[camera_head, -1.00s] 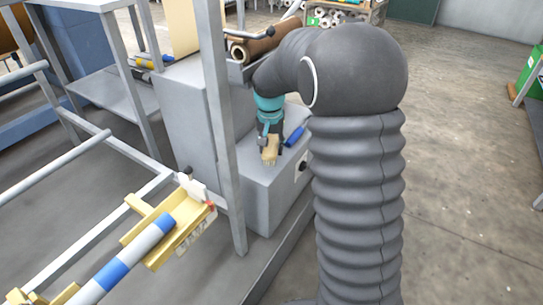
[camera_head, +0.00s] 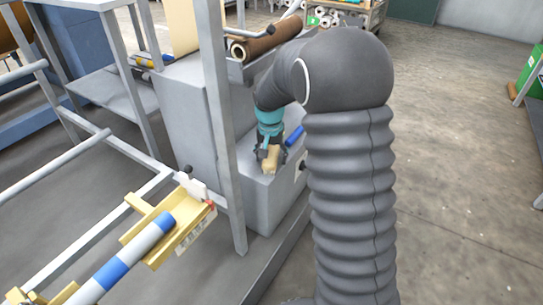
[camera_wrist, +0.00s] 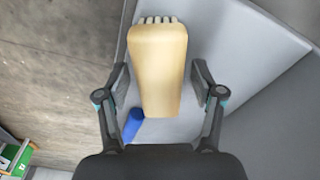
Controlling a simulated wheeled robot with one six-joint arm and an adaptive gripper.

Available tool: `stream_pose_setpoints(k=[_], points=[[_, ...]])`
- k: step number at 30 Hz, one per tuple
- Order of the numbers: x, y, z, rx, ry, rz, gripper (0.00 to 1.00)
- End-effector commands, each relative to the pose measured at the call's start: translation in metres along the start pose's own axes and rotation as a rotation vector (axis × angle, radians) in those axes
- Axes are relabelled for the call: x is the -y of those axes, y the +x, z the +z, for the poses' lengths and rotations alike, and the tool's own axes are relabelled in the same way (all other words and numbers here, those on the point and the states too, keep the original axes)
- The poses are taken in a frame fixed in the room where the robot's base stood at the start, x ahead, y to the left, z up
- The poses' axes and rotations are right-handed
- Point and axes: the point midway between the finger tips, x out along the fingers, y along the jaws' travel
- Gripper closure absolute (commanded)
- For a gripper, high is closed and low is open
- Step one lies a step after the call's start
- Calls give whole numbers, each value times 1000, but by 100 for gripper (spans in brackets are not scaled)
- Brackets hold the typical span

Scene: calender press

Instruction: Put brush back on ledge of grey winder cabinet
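The brush has a tan wooden body and pale bristles. In the wrist view the brush (camera_wrist: 158,62) lies between my two fingers, its bristle end pointing away from me. My gripper (camera_wrist: 160,80) looks open, with a narrow gap between each finger and the brush's sides. In the head view my gripper (camera_head: 268,155) is low over the ledge of the grey winder cabinet (camera_head: 250,195), and the brush (camera_head: 271,161) is at its tip, on or just above the ledge. The contact under the brush is hidden.
A blue object (camera_head: 295,136) lies on the ledge behind the brush; it also shows in the wrist view (camera_wrist: 133,125). A grey upright post (camera_head: 222,120) stands left of my gripper. A brown roll (camera_head: 268,42) lies on a bracket above. Open floor is on the right.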

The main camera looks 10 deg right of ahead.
Motion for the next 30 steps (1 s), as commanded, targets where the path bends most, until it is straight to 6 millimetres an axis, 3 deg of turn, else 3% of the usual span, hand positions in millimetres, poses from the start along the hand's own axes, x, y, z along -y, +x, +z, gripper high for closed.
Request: stream_pose_setpoints(k=[9, 21, 30], points=[[0, -8, -1, -2, 0, -1, 33], [0, -67, -1, -3, 0, -2, 33], [-5, -93, 10, -17, -16, -10, 33]])
